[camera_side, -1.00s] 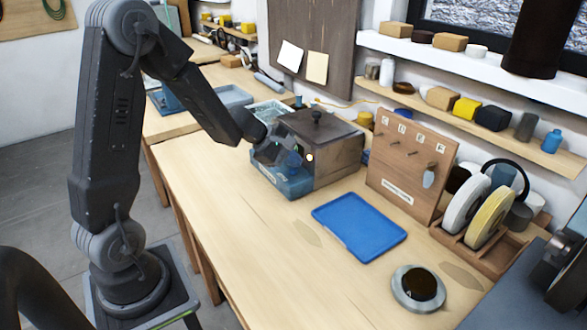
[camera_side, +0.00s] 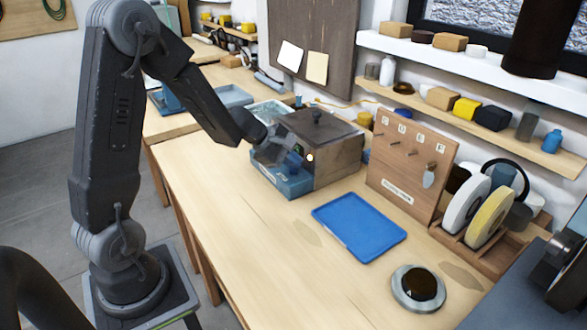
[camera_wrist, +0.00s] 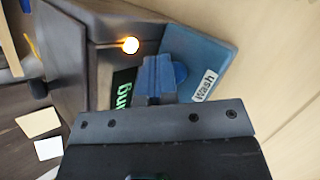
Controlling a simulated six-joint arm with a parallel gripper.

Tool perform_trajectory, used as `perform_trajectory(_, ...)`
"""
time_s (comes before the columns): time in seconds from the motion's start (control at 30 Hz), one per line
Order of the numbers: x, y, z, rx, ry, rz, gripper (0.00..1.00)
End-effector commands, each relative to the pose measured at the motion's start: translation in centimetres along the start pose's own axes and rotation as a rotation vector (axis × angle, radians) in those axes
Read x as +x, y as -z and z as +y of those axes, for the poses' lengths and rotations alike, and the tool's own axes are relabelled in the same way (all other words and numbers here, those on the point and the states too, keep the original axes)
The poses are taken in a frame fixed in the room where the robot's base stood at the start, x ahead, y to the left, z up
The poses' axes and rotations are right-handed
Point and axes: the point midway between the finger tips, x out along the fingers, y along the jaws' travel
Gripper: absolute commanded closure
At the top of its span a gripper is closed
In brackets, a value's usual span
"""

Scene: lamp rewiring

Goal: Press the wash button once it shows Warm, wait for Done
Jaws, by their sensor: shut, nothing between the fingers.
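The wash station (camera_side: 335,158) is a brown box with a dark lid and a blue front base (camera_side: 285,185). In the wrist view its label reads "Wash" (camera_wrist: 205,86). An amber lamp (camera_wrist: 130,45) glows on it. A dark display (camera_wrist: 122,88) shows green letters; my gripper hides part of the word, and "ng" is readable. A round blue button (camera_wrist: 181,72) shows partly behind my fingers on the blue base. My gripper (camera_wrist: 157,66) is shut and empty, its blue fingertips over or against the button; contact cannot be told. The fingers also show in the side view (camera_side: 294,159).
A blue tray (camera_side: 360,226) lies on the bench in front of the box. A pegboard stand (camera_side: 412,165), a rack of discs (camera_side: 490,225) and a round dark-centred puck (camera_side: 418,288) stand to the right. The bench front is clear.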

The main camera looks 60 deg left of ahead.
Motion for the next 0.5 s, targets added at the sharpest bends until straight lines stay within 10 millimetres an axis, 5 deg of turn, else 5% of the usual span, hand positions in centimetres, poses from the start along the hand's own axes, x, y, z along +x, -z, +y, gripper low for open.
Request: perform_trajectory(0.5,-0.94,-0.64,0.67,0.0,-0.001,0.0,1.0)
